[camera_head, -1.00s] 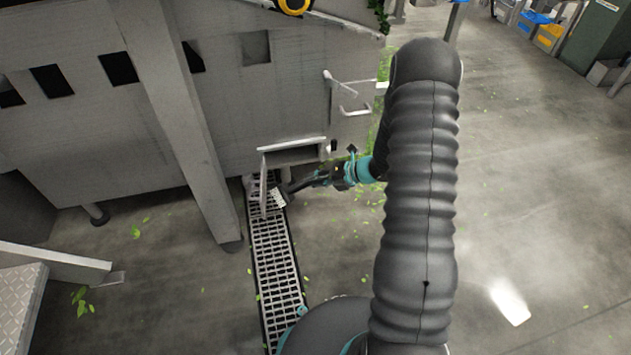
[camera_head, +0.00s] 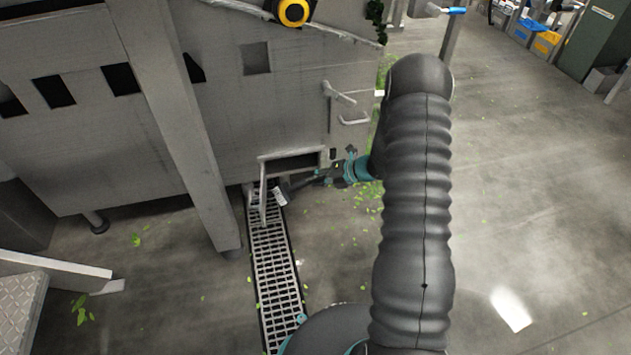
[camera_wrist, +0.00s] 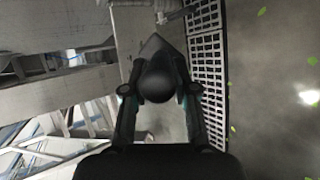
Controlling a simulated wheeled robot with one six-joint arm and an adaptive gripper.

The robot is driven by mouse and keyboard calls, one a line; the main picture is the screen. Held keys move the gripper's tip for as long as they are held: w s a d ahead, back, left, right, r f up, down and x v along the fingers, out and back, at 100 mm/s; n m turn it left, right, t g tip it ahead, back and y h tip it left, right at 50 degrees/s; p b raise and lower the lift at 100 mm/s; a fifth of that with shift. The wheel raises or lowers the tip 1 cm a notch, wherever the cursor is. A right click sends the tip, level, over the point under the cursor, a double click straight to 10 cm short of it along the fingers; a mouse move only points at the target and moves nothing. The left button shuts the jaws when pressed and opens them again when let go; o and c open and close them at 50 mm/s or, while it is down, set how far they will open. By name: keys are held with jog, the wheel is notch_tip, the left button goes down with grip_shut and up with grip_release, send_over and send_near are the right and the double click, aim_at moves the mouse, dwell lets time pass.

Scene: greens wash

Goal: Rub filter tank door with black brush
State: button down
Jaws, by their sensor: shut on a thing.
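The filter tank door (camera_head: 263,193) is a small pale flap. It stands swung open below and left of a dark rectangular opening (camera_head: 292,163) in the grey tank (camera_head: 230,120). My gripper (camera_head: 318,179) is right of the door and shut on the black brush (camera_head: 293,187). The brush reaches left, and its pale bristle head (camera_head: 280,197) is at the door's right side; I cannot tell whether it touches. In the wrist view the brush's dark rounded handle end (camera_wrist: 155,85) sits between my gripper's fingers (camera_wrist: 160,100), and the bristles are hidden.
A metal drain grate (camera_head: 272,265) runs along the floor below the door. A sloping grey beam (camera_head: 175,120) stands left of it. A handle (camera_head: 345,108) sticks out on the tank's right side. The floor to the right is open, with scattered leaves.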

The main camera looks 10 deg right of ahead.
jog(key=shift+w, duration=0.15)
jog(key=shift+w+d, duration=0.2)
jog(key=shift+w, duration=0.35)
jog(key=shift+w+d, duration=0.15)
jog(key=shift+w, duration=0.35)
jog(key=shift+s+p, duration=0.4)
jog(key=shift+s, duration=1.05)
jog(key=shift+s+a, duration=0.15)
jog(key=shift+s, duration=0.95)
